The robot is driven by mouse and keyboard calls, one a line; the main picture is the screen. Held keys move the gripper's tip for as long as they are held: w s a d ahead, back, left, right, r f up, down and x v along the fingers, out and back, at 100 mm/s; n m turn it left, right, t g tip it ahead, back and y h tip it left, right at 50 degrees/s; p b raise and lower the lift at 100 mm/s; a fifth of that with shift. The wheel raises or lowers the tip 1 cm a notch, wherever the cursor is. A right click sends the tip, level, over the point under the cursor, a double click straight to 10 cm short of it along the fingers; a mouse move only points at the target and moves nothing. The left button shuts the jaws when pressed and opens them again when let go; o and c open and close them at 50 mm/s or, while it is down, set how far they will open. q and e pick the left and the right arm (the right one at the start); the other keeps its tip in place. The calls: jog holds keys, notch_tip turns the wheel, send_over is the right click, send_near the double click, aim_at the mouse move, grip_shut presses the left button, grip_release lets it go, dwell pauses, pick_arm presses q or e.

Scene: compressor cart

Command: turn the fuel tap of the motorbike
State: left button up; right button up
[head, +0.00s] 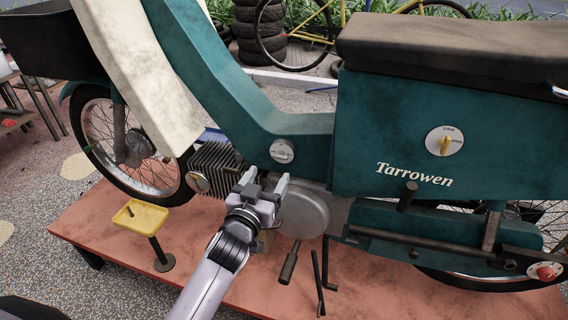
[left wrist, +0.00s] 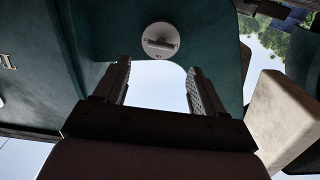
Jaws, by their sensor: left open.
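The motorbike (head: 250,95) is teal with a cream leg shield. A round grey dial with a bar-shaped handle, which looks like the fuel tap (head: 282,151), sits on its side panel. In the left wrist view the fuel tap (left wrist: 160,41) shows ahead, centred between the fingers, with its bar lying about level. My left gripper (head: 266,182) is open and empty, just below the tap and apart from it. Its two fingers also show in the left wrist view (left wrist: 160,85). My right gripper is not in view.
A second dial (head: 445,141) with a yellow knob, marked LOCK, is on the panel at right. The engine's cooling fins (head: 215,165) and round cover (head: 303,212) are close to the gripper.

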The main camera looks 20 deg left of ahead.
aim_at(279, 157)
pick_arm(q)
jog(key=w+b, duration=0.1)
jog(key=w, duration=0.4)
jog(key=shift+w, duration=0.95)
jog(key=shift+d, duration=0.1)
jog(key=c, duration=1.1)
jog(key=shift+o, duration=0.2)
